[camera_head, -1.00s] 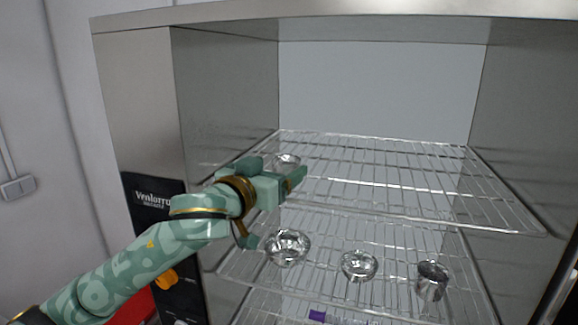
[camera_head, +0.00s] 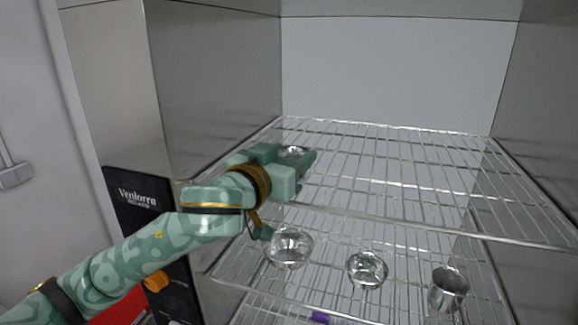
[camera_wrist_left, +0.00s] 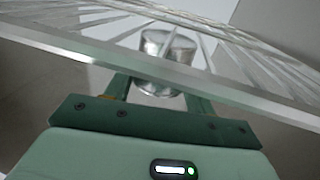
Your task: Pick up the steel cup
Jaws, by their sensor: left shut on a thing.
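A shiny steel cup (camera_wrist_left: 168,48) stands between the two green fingers of my left gripper (camera_wrist_left: 160,95) in the left wrist view, with a shelf bar crossing in front of it. In the head view only a bit of that cup (camera_head: 294,152) shows behind my left gripper (camera_head: 308,165), at the left front of the upper wire shelf (camera_head: 400,175). My left gripper is shut on this cup. Whether the cup still touches the shelf is hidden. Another steel cup (camera_head: 448,290) stands upright at the right of the lower shelf. My right gripper is not in view.
Two steel bowls, a left one (camera_head: 289,248) and a middle one (camera_head: 368,270), sit on the lower wire shelf. Cabinet walls (camera_head: 215,90) close in on both sides. The rest of the upper shelf is clear. A purple thing (camera_head: 320,317) shows lower down.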

